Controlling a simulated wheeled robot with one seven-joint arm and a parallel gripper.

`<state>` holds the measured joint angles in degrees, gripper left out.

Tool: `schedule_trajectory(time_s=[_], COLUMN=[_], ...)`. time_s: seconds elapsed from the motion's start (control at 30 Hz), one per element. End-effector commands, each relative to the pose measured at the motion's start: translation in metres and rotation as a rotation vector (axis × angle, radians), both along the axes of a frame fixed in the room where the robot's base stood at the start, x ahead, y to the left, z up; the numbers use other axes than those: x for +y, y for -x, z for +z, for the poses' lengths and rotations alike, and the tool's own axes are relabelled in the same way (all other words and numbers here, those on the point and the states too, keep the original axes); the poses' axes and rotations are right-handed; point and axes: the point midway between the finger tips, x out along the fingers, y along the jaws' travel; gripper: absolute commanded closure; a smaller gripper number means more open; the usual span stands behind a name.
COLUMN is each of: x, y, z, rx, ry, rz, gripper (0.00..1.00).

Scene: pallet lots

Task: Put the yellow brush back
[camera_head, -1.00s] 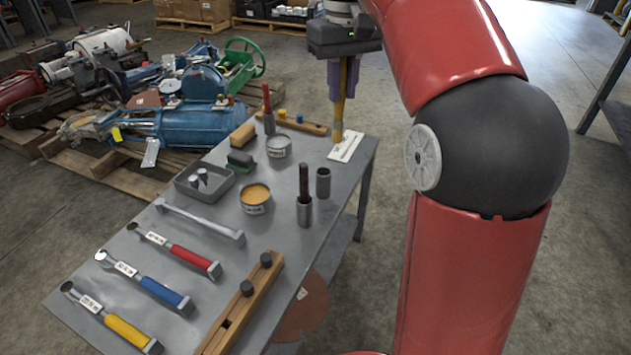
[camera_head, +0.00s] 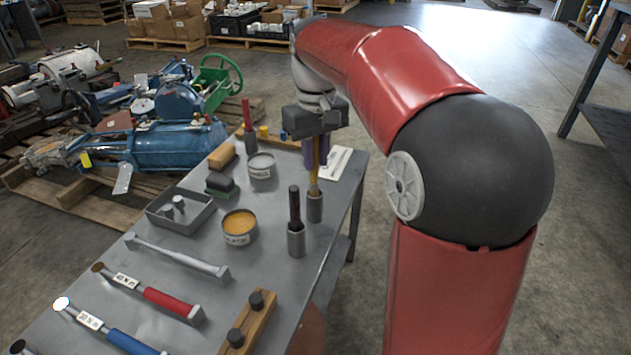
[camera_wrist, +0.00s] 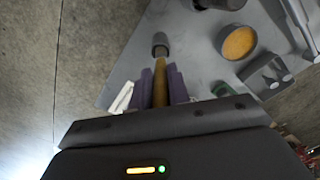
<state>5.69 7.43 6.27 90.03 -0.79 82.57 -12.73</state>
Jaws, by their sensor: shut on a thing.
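The yellow brush (camera_head: 314,181) hangs upright from my gripper (camera_head: 315,163). The purple fingers are shut on it. In the wrist view the brush (camera_wrist: 160,72) runs out from between the fingers (camera_wrist: 160,88) toward a grey cup (camera_wrist: 160,42). That cup (camera_head: 315,208) stands on the table near its right edge, directly under the brush. The brush's lower end is at the cup's mouth; how far inside it reaches is hard to tell.
A cup with a dark-handled brush (camera_head: 295,210) stands close by in front. An orange-filled tin (camera_head: 239,225) is to the left, and a red-handled brush (camera_head: 247,120) stands behind. A white card (camera_head: 336,160) lies behind the cup.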

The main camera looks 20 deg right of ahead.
Motion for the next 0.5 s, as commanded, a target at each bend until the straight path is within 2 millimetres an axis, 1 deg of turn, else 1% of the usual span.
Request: schedule_trajectory(time_s=[0.03, 0.17, 0.23, 0.4, 0.5], x=[0.0, 0.0, 0.0, 0.0, 0.0], y=[0.0, 0.0, 0.0, 0.0, 0.0], z=[-0.005, -0.012, -0.02, -0.047, -0.052], rx=[0.0, 0.0, 0.0, 0.002, 0.0], ry=[0.0, 0.0, 0.0, 0.0, 0.0], rz=[0.0, 0.0, 0.0, 0.0, 0.0], gripper=[1.0, 1.0, 1.0, 1.0, 1.0])
